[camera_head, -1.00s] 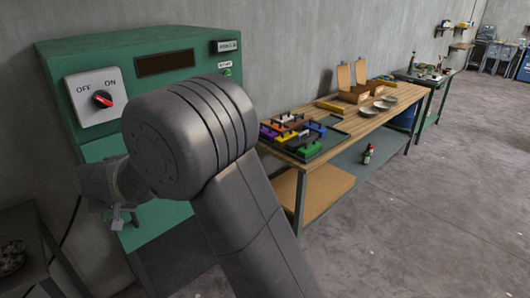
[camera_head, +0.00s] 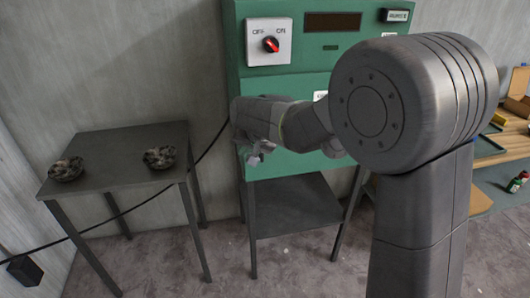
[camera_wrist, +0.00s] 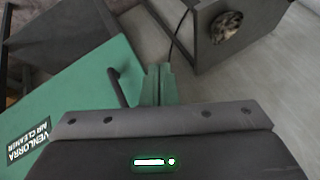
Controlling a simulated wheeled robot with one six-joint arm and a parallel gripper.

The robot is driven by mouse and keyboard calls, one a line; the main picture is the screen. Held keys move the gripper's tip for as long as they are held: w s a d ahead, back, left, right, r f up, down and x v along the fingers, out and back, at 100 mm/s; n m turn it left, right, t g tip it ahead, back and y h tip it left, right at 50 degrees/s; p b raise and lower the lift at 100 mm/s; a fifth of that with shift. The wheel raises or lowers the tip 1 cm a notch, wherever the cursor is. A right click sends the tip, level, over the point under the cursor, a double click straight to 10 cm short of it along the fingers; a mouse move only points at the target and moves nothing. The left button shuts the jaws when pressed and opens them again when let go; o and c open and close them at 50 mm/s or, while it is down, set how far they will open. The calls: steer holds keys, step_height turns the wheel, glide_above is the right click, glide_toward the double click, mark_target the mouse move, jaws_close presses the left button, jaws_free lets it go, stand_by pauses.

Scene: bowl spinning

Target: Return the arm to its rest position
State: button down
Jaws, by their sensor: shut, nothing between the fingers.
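My arm rises at the right of the head view and bends left, in front of the green machine. My gripper (camera_head: 256,154) is small there, at the left edge of the machine's front and above a low dark shelf. In the wrist view, my gripper's fingers (camera_wrist: 159,84) are together at the middle, with nothing between them. The green machine (camera_head: 290,85) carries a white OFF/ON plate with a red knob (camera_head: 271,44). In the wrist view its green panel (camera_wrist: 75,105) reads "VENLORRA AIR CLEANER", with a dark handle beside the fingers.
A dark table (camera_head: 115,155) at left holds two speckled bowls, one left (camera_head: 66,169) and one right (camera_head: 159,157). The right table edge is near my gripper. A wooden workbench (camera_head: 515,145) is partly hidden by my arm. Floor shows between table and machine.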

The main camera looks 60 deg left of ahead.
steer(key=s+d+r+b, duration=0.1)
steer(key=s+d+r, duration=0.1)
steer(key=r, duration=0.3)
steer(key=shift+s+r, duration=0.25)
steer(key=shift+s, duration=0.35)
steer(key=shift+w+f, duration=0.1)
